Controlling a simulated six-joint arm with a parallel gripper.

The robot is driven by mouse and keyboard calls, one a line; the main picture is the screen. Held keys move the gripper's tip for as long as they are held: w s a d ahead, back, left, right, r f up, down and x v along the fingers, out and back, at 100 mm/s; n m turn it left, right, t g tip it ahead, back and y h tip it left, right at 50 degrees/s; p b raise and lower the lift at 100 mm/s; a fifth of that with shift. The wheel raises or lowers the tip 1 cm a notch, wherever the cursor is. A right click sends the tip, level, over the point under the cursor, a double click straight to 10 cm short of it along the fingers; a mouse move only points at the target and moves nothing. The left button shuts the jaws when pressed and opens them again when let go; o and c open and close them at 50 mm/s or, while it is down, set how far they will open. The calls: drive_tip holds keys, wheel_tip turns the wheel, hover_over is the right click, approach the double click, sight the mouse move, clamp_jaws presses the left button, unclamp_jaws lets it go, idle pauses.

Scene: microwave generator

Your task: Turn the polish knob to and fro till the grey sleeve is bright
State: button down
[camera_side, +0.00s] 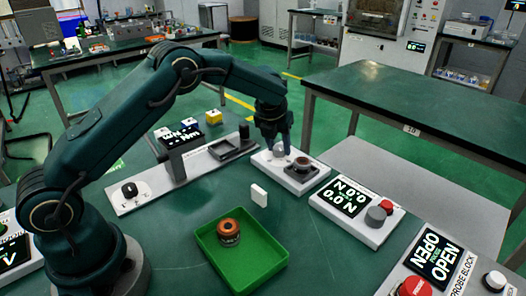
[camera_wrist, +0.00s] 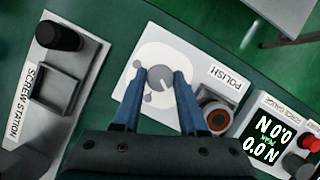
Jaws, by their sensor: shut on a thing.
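The white polish station (camera_side: 276,168) stands at the table's far edge; its base, labelled POLISH, also shows in the wrist view (camera_wrist: 147,35). Its round grey polish knob (camera_wrist: 160,78) sits on a pale disc. My gripper (camera_wrist: 160,80) is pointed down with its blue fingers on either side of the knob, shut on it. It also shows in the side view (camera_side: 277,146).
The screw station (camera_wrist: 62,75) lies left of the polish station, the force gauge (camera_wrist: 262,140) to the right, reading 0.0 N. A green tray (camera_side: 210,241) holds a copper-coloured part (camera_side: 229,229). The probe block (camera_side: 445,265) is at front right.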

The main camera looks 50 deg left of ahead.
drive_tip(key=shift+c, duration=2.2)
unclamp_jaws()
drive_tip(key=shift+v, duration=2.55)
